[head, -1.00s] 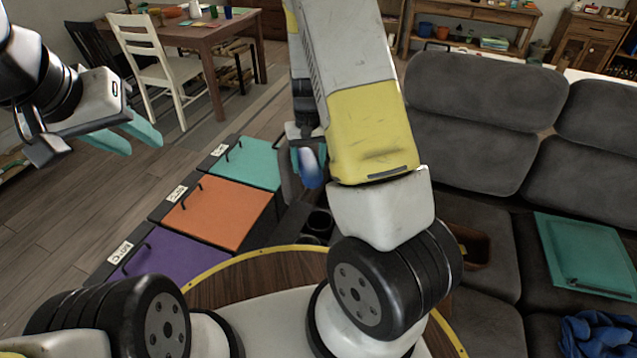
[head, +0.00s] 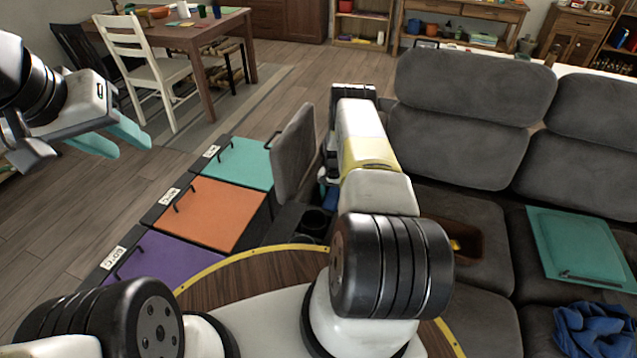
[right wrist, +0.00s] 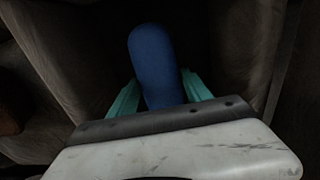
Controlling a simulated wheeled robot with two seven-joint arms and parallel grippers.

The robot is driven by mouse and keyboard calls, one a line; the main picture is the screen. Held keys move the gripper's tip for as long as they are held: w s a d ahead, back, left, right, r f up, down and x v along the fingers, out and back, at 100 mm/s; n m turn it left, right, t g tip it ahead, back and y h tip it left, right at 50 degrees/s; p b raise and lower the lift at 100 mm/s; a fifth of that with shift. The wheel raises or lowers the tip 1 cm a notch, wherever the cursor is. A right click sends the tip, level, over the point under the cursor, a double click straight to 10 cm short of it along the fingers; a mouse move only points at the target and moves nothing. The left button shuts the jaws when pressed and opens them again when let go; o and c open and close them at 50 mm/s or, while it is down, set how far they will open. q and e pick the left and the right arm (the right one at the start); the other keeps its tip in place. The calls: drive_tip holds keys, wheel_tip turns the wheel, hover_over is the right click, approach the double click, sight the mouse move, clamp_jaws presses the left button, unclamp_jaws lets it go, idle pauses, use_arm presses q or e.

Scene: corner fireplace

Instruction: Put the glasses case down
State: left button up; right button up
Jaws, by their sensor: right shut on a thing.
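The glasses case is a rounded dark blue object (right wrist: 152,58) between the two teal fingers of my right gripper (right wrist: 158,95) in the right wrist view. The gripper is shut on it, and the case sticks out past the fingertips over a dark recess between grey-brown fabric sides. I cannot tell whether the case touches anything below. My left gripper (head: 122,140) is open and empty at the left, above the floor.
A brown box (head: 462,240), teal folder (head: 580,246) and blue cloth (head: 597,330) lie on the sofa (head: 460,110).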

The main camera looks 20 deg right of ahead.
drive_tip(key=shift+f, duration=2.9)
drive_tip(key=shift+f, duration=0.1)
drive_tip(key=o, duration=1.4)
drive_tip(key=shift+f, duration=0.1)
drive_tip(key=shift+o, duration=0.2)
